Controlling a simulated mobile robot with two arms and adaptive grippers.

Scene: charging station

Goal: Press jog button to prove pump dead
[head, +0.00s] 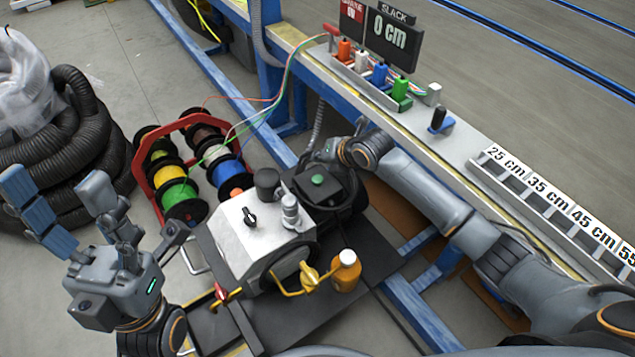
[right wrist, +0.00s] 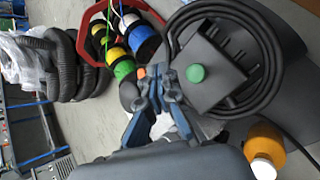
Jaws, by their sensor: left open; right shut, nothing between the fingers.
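A round green button (head: 317,181) sits on top of a dark box (head: 328,193) beside the pale metal pump housing (head: 240,245). In the right wrist view the green button (right wrist: 195,73) is on the box's face (right wrist: 212,88), with a dark hose or cable looped around it. My right gripper (right wrist: 152,82) is shut and empty, its fingertips left of the button in that view; I cannot tell the height gap. In the head view its fingers are not clear at the arm's end. My left gripper (head: 62,200) is open and empty at the left, away from the pump.
A black knob (head: 250,216), yellow handle (head: 309,277), red-handled valve (head: 221,294) and orange bottle (head: 346,270) are around the housing. A red rack of wire spools (head: 184,200) stands behind. Black hose coils (head: 70,140) lie left. A bench rail (head: 460,150) runs along the right.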

